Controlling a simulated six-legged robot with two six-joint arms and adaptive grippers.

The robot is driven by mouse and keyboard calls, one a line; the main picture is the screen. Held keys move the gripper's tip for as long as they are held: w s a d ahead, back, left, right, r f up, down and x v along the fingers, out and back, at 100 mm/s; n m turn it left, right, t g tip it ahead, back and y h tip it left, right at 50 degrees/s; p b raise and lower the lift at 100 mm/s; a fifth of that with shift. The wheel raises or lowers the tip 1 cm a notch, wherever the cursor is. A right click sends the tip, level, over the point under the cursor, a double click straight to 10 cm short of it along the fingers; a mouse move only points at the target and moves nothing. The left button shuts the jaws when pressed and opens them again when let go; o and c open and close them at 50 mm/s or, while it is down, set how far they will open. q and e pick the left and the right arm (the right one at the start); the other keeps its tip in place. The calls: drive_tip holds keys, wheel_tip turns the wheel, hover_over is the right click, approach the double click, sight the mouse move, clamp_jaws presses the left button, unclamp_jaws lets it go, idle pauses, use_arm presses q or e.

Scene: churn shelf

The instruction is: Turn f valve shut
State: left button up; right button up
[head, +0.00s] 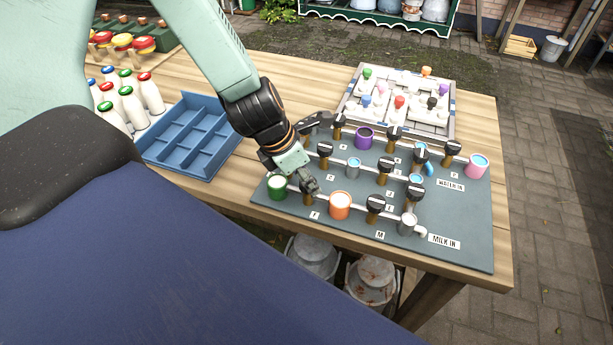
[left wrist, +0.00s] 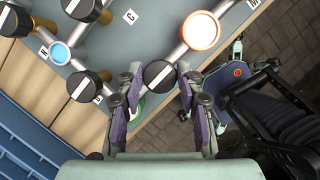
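The valve board (head: 455,215) lies on the wooden table with several black-capped valves on grey pipes. The valve at my left gripper (head: 308,182) has a black knob (left wrist: 160,76) with a white stripe, which runs roughly along its pipe between the green cup (head: 277,187) and the orange cup (head: 340,205). A small label (head: 314,215) beside it is too small to read surely. In the left wrist view the left gripper is open, with one finger on each side of this knob; contact is unclear. My right gripper is not seen.
Neighbouring valves (head: 375,204) and cups stand close around. A blue divided tray (head: 190,138) and capped milk bottles (head: 132,105) are at the left. A grey puzzle board (head: 400,102) lies behind. Milk cans (head: 372,280) stand under the table.

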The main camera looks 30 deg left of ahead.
use_arm(q)
drive_tip(key=shift+s, duration=0.2)
drive_tip(key=shift+c, duration=1.4)
drive_tip(key=c, duration=0.3)
drive_tip(key=shift+c, duration=0.2)
drive_tip(key=shift+a+m, duration=0.1)
drive_tip(key=shift+m, duration=0.2)
drive_tip(key=m+h+p, duration=0.1)
drive_tip(key=m, duration=0.1)
drive_tip(key=shift+r+m+g+p, duration=0.1)
drive_tip(key=shift+m+g+p, duration=0.3)
drive_tip(key=m+p, duration=0.1)
drive_tip(key=m, duration=0.1)
drive_tip(key=m+g+h+p, duration=0.1)
drive_tip(key=m, duration=0.1)
drive_tip(key=shift+w+a+m+g, duration=0.1)
drive_tip(key=shift+m+g, duration=0.2)
drive_tip(key=m+g+p, duration=0.1)
drive_tip(key=m, duration=0.3)
drive_tip(key=shift+w+m+g, duration=0.1)
drive_tip(key=shift+m+g, duration=0.2)
drive_tip(key=shift+g, duration=0.1)
drive_tip(key=m+g, duration=0.1)
drive_tip(key=m, duration=0.1)
drive_tip(key=m+g, duration=0.1)
drive_tip(key=m, duration=0.2)
drive_tip(key=shift+w+f, duration=0.1)
drive_tip(key=shift+f, duration=0.1)
drive_tip(key=shift+m, duration=0.4)
